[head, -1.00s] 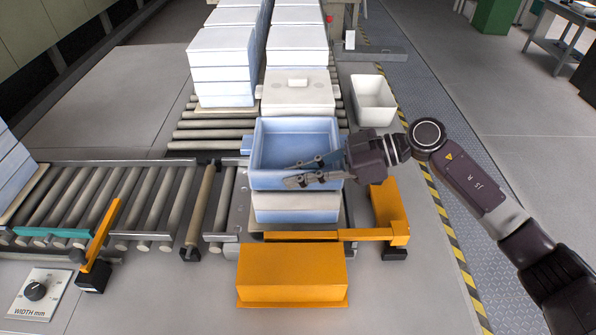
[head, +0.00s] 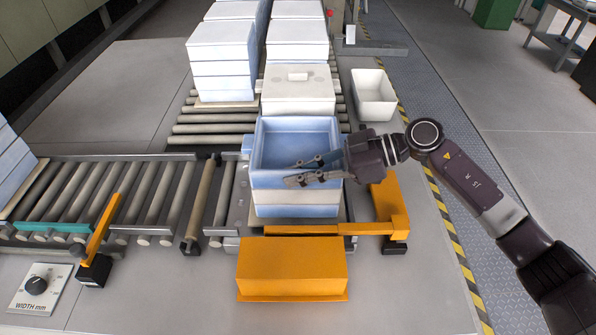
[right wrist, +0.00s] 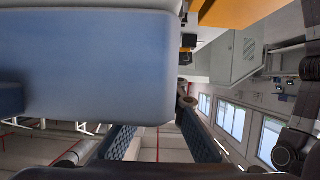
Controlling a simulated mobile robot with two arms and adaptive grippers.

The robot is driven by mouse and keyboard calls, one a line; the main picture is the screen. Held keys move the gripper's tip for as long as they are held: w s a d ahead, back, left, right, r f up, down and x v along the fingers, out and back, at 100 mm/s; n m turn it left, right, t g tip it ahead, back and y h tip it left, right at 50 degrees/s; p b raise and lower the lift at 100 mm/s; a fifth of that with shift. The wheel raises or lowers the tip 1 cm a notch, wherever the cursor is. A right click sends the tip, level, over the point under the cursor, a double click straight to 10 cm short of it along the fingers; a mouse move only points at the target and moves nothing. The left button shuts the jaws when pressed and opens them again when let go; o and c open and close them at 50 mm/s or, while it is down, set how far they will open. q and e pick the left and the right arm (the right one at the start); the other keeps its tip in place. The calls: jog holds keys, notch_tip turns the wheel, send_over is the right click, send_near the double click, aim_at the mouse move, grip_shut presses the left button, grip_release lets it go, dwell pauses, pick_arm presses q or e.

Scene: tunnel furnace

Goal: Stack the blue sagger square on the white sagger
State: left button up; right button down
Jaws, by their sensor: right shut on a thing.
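The blue sagger (head: 258,165), an open square tray, is over the white sagger (head: 296,199) on the roller line. My right gripper (head: 312,172) is shut on the blue sagger at its front right part. The blue sagger looks about level and roughly lined up with the white one. I see no clear gap between them, but cannot tell if its full weight rests there. Another bluish layer shows under the white sagger. In the right wrist view, the blue sagger's side (right wrist: 95,65) fills the upper left. My left gripper is not in view.
An orange block (head: 291,272) stands in front, with an orange stop arm (head: 392,215) at the right of the stack. A stack with a white lid (head: 298,92) is close behind. A white bin (head: 374,95) stands at the back right. More stacks are on the rollers.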

jog(key=shift+r, duration=0.15)
jog(key=c, duration=1.9)
grip_release()
jog(key=shift+f, duration=0.3)
jog(key=v, duration=1.2)
jog(key=shift+r, duration=0.2)
